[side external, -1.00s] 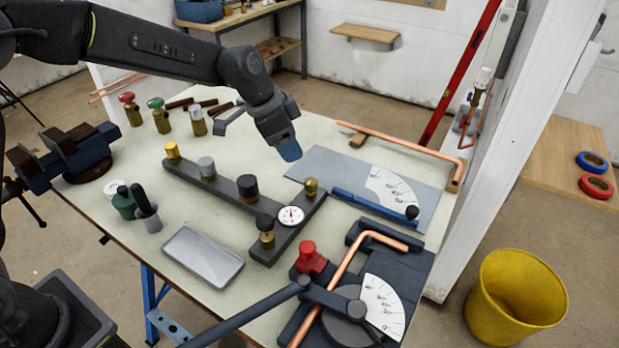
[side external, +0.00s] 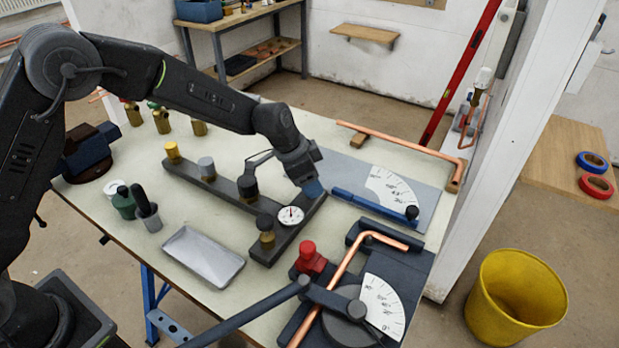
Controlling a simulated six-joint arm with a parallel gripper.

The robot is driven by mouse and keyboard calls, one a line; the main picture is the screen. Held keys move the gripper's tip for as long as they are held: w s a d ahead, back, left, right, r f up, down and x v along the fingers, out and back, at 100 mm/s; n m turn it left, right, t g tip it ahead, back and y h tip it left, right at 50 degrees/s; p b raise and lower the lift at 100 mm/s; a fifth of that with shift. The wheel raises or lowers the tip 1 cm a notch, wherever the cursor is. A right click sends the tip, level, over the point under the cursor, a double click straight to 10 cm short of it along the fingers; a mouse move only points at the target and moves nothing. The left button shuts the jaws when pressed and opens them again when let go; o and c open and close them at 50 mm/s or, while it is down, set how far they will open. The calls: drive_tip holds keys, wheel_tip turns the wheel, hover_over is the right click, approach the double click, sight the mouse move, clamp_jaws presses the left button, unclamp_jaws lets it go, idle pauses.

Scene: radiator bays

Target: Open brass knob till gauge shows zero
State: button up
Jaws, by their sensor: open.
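A dark T-shaped manifold bar (side external: 222,192) lies on the bench, with a round white gauge (side external: 291,215) on its cross piece. The gauge needle is too small to read. My gripper (side external: 314,189) is open and points down at the far right end of the cross piece. It hides the small brass knob there, so I cannot tell whether the jaws touch it or stand around it. A yellow knob (side external: 172,149), a grey knob (side external: 206,164) and a black knob (side external: 248,184) stand along the bar. A dark-topped brass fitting (side external: 266,223) stands at the near end.
A pipe bender (side external: 348,318) with a red knob (side external: 310,252) and copper pipe stands close in front. A blue-edged angle plate (side external: 335,168) lies behind my gripper. A grey tray (side external: 203,256) lies at the front left. A yellow bucket (side external: 518,300) stands on the floor.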

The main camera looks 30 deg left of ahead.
drive_tip(key=c, duration=0.9)
drive_tip(key=shift+n, duration=0.3)
drive_tip(key=n, duration=0.2)
drive_tip(key=n+t+y, duration=0.1)
drive_tip(key=n, duration=0.1)
drive_tip(key=shift+d+y, duration=0.1)
drive_tip(key=shift+y, duration=0.2)
drive_tip(key=n+y, duration=0.2)
drive_tip(key=n, duration=0.3)
drive_tip(key=shift+n, duration=0.4)
drive_tip(key=n+y, duration=0.1)
drive_tip(key=n, duration=0.3)
drive_tip(key=shift+d+n+y, duration=0.1)
drive_tip(key=shift+n+y, duration=0.2)
drive_tip(key=shift+y, duration=0.1)
drive_tip(key=n, duration=0.2)
drive_tip(key=n+g+y, duration=0.1)
drive_tip(key=n, duration=0.1)
drive_tip(key=shift+n+g, duration=0.3)
